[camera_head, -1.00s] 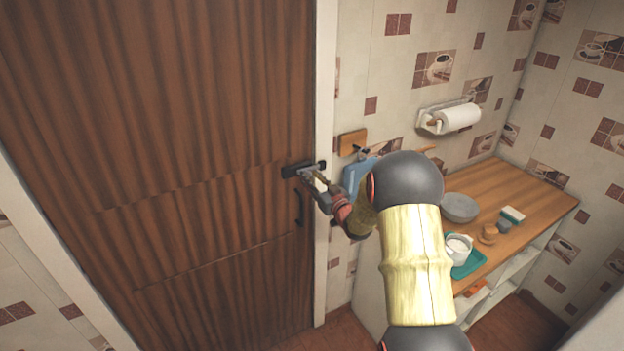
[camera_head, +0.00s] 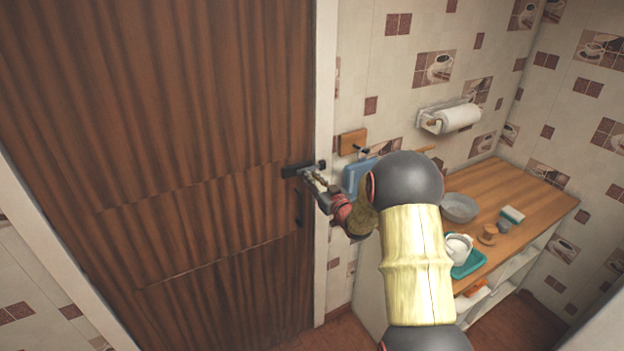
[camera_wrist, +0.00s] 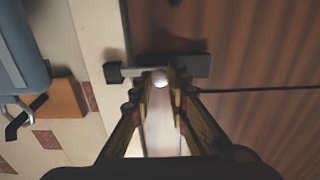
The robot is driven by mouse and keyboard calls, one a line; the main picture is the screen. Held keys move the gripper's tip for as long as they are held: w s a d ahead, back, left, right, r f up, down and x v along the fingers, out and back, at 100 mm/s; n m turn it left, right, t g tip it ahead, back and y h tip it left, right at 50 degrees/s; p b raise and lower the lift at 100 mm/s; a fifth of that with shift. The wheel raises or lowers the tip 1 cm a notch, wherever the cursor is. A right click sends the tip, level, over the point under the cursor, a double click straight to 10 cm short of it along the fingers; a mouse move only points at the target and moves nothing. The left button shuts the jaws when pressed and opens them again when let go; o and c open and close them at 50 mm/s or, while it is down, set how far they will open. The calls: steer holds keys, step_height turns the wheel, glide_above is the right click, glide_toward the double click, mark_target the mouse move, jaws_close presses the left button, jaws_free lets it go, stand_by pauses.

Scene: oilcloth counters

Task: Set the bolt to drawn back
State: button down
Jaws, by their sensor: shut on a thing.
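The bolt (camera_head: 297,170) is a dark body on the brown wooden door (camera_head: 170,140), near its right edge. In the wrist view its dark plate (camera_wrist: 195,66) lies on the door and a dark keeper (camera_wrist: 112,73) sits on the white frame. A short pale stretch of rod shows between them, seemingly reaching the keeper. My gripper (camera_wrist: 162,78) is at the bolt, its fingertips shut around the small round pale knob (camera_wrist: 160,76). The fingertips hide part of the plate's lower edge. The gripper also shows in the head view (camera_head: 311,178).
A blue object (camera_head: 357,175) hangs from a wooden hook board (camera_head: 352,142) right of the door frame (camera_head: 325,80). A paper towel roll (camera_head: 458,118) is on the wall. A wooden counter (camera_head: 545,195) at the right bears a grey bowl (camera_head: 460,207) and a white pot (camera_head: 458,247).

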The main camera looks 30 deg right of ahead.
steer(key=shift+a, duration=0.1)
steer(key=a+b, duration=0.1)
steer(key=a, duration=0.3)
steer(key=shift+a+b, duration=0.25)
steer(key=shift+b, duration=0.1)
steer(key=c, duration=1.7)
jaws_free()
steer(key=shift+a, duration=0.2)
steer(key=shift+c, duration=0.2)
steer(key=shift+s+d, duration=0.1)
